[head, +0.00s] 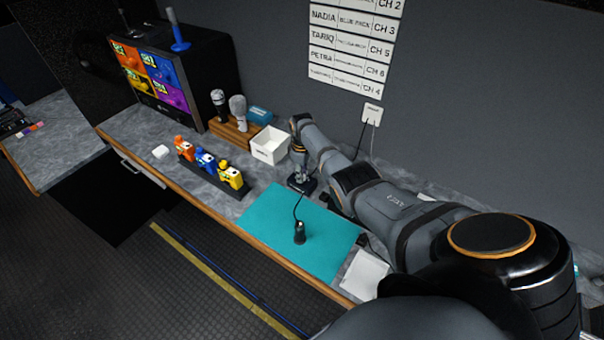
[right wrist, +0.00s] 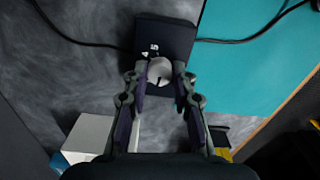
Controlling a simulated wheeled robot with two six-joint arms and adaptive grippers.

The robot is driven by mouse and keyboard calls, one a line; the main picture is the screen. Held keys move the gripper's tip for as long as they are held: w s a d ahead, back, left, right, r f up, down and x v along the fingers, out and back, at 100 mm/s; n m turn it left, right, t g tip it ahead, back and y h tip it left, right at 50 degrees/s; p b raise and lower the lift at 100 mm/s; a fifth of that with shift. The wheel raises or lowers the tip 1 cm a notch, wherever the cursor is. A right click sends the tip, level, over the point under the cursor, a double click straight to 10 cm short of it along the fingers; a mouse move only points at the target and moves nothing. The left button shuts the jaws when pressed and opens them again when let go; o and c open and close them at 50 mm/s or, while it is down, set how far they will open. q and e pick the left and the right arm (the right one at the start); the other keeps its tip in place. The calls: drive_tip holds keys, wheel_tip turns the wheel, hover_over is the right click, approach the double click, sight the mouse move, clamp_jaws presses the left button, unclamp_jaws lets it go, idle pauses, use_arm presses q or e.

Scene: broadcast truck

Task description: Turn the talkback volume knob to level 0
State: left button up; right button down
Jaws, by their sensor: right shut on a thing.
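The talkback volume knob (right wrist: 159,72) is a pale round knob with a dark pointer mark, seen from above in the right wrist view. It sits on a dark box (right wrist: 166,36), with small white digits, seemingly 4 and 5, beside it. My right gripper (right wrist: 160,74) is shut on the knob, one finger on each side. In the head view my right gripper (head: 300,178) points down over the box on the counter, and hides the knob there. The knob's other markings are hidden or too small to read. My left gripper is not in view.
A teal mat (head: 280,245) with a black microphone (head: 299,233) lies beside the box. A white open bin (head: 269,147) stands behind to the left, and a rack of colored packs (head: 208,163) farther left. Black cables run from the box. The wall is close behind.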

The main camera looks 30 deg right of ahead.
drive_tip(key=shift+r+n, duration=0.1)
drive_tip(key=shift+n, duration=0.3)
drive_tip(key=shift+w, duration=0.1)
drive_tip(key=c, duration=1.1)
unclamp_jaws()
wheel_tip(320, 180, up, 12)
